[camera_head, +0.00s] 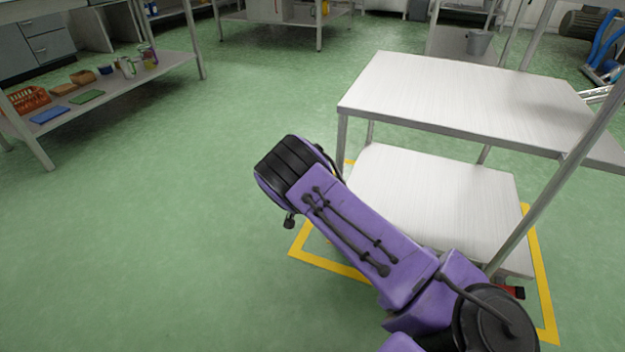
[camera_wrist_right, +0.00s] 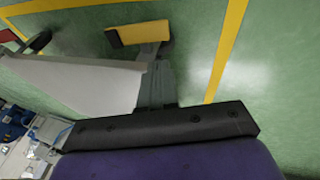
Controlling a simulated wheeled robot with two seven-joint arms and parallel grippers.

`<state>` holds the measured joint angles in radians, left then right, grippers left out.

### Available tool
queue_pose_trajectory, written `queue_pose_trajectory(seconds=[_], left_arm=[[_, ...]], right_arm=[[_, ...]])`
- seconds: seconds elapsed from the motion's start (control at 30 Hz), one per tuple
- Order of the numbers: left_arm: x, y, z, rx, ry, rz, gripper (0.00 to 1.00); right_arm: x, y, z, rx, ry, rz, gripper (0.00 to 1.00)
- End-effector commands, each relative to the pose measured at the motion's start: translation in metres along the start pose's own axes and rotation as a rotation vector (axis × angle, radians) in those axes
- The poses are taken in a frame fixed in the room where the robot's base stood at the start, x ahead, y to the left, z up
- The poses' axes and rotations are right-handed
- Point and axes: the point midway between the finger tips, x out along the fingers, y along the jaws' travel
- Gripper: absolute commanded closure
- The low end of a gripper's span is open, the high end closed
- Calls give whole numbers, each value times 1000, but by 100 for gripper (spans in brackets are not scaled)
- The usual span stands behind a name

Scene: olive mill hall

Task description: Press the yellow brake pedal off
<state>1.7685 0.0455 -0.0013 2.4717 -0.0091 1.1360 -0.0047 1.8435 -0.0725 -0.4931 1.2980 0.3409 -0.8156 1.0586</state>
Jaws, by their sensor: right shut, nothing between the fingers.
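The yellow brake pedal (camera_wrist_right: 138,33) shows in the right wrist view as a flat yellow plate near the top, by the trolley's lower corner. My right gripper (camera_wrist_right: 152,55) is shut and empty. Its grey fingers point at the pedal, with the tips at or very near its lower edge; I cannot tell whether they touch. In the head view my right arm hides the gripper, and I cannot make out the pedal there. The trolley (camera_head: 450,95) has a white upper shelf and a white lower shelf (camera_head: 440,195). My left gripper is not in view.
Yellow floor tape (camera_head: 330,266) frames the trolley. A red part (camera_head: 515,292) shows at its front right foot. A low rack (camera_head: 75,115) with small goods stands at the left. The green floor left of the trolley is clear.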

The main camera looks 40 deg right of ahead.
Motion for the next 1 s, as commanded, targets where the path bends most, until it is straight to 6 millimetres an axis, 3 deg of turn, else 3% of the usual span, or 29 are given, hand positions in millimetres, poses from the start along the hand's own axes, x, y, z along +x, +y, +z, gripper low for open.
queue_pose_trajectory(seconds=[0.1, 0.23, 0.87, 1.0], left_arm=[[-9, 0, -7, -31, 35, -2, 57], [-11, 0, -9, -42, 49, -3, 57], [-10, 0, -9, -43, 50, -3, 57], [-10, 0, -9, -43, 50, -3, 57]], right_arm=[[-20, -1, 0, 0, 0, -1, 100], [-27, -2, 1, -1, -1, 1, 100], [-28, -5, 1, -23, 2, -5, 100], [-21, -26, -13, -96, 110, -150, 100]])
